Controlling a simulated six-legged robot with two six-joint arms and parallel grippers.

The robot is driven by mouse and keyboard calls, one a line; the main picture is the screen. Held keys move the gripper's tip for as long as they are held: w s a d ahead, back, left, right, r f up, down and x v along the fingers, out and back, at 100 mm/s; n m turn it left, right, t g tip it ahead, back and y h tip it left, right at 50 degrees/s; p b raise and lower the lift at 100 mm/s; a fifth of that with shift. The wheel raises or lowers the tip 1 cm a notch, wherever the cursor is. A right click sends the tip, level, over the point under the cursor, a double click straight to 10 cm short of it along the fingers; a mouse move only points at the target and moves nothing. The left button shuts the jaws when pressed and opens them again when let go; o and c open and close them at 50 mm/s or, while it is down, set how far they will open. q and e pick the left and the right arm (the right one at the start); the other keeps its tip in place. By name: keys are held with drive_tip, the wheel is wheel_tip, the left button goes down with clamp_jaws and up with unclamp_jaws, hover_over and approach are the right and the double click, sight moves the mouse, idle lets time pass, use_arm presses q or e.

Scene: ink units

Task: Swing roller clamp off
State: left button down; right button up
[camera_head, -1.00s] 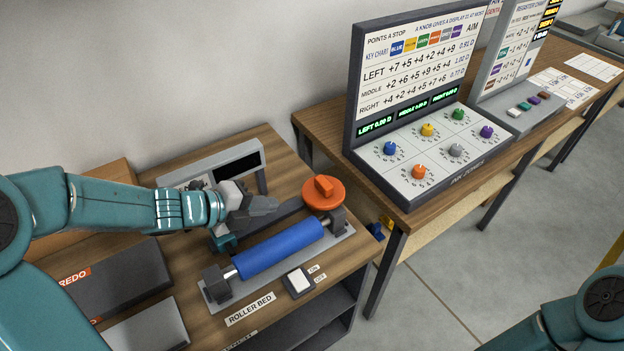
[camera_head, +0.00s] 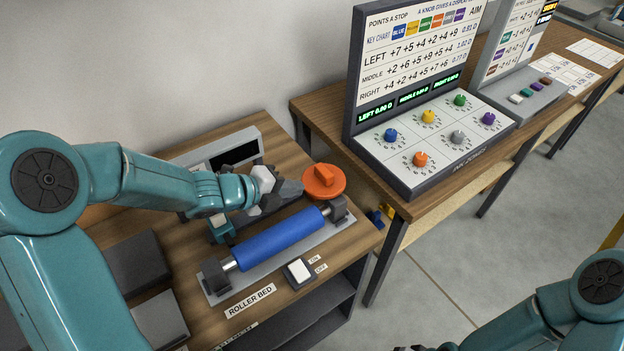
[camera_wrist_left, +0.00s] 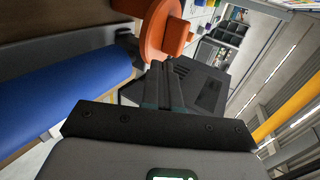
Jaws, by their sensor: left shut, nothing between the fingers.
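The roller clamp shows as an orange round knob (camera_head: 323,181) with a raised grip bar, at the far right end of the roller bed (camera_head: 318,238). The blue roller (camera_head: 280,241) lies in its end blocks, in front of the knob and my gripper. My left gripper (camera_head: 298,188) is shut and empty, its tips just left of the knob; whether they touch it I cannot tell. In the left wrist view the shut fingers (camera_wrist_left: 162,72) point toward the orange knob (camera_wrist_left: 165,32), with the blue roller (camera_wrist_left: 60,95) to the left. My right gripper is mostly cut off at the bottom edge.
A white ON/OFF switch (camera_head: 299,271) sits in front of the roller. A display frame (camera_head: 225,150) stands behind my left arm. The knob panel (camera_head: 430,145) stands on the table to the right. Grey boxes (camera_head: 138,262) lie at the left.

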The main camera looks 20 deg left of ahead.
sight(324, 179)
use_arm(q)
drive_tip(key=w+d, duration=0.1)
drive_tip(key=w+d+p, duration=0.1)
drive_tip(key=w, duration=0.1)
drive_tip(key=shift+w+d+f, duration=0.25)
drive_tip(key=shift+d+f, duration=0.05)
drive_tip(key=shift+f, duration=0.05)
drive_tip(key=shift+w+d, duration=0.15)
drive_tip(key=shift+d, duration=0.1)
drive_tip(key=shift+w+d, duration=0.1)
drive_tip(key=shift+w, duration=0.05)
drive_tip(key=shift+w+f, duration=0.1)
drive_tip(key=shift+w, duration=0.15)
drive_tip(key=shift+s, duration=0.15)
